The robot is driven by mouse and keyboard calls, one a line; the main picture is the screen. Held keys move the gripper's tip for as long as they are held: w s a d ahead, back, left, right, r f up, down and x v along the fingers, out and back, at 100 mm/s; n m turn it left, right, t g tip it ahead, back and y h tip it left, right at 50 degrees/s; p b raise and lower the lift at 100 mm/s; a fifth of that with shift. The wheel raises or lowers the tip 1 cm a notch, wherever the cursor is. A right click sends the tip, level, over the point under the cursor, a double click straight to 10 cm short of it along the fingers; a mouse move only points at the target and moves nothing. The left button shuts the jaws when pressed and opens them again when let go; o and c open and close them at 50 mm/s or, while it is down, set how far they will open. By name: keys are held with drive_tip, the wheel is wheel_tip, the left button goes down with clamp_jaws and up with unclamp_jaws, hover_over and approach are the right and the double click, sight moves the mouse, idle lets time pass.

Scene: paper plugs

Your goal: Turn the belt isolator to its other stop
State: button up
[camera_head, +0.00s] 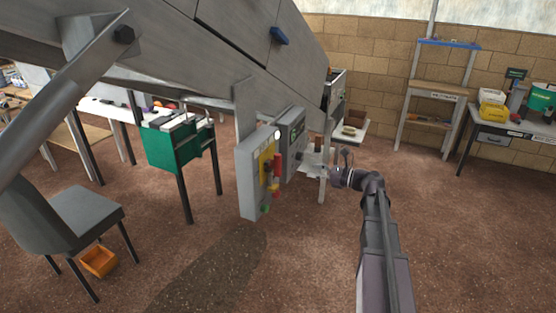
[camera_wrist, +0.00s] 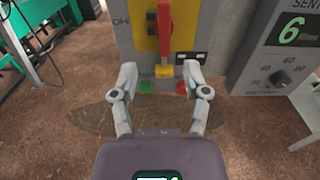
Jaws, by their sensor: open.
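The belt isolator is a red handle (camera_wrist: 164,28) on a yellow plate (camera_wrist: 149,42), on the front of a grey control box (camera_wrist: 215,30). In the head view the red handle (camera_head: 277,164) is seen from the side. My gripper (camera_wrist: 160,72) is open and empty, its fingers spread either side of the handle's lower end in the picture, apparently short of the box. It also shows in the head view (camera_head: 343,165).
A green button (camera_wrist: 146,86) and a red button (camera_wrist: 182,88) sit below the plate. A grey unit with a green digit display (camera_wrist: 289,30) and a knob stands at right. A conveyor frame (camera_head: 215,50) hangs above the box. Brown floor in front is open.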

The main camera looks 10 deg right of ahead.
sight(281, 159)
drive_tip(key=shift+d+r, duration=0.25)
drive_tip(key=shift+d, duration=0.05)
drive_tip(key=shift+w+a, duration=0.15)
drive_tip(key=shift+x, duration=6.8)
drive_tip(key=shift+r, duration=0.15)
clamp_jaws()
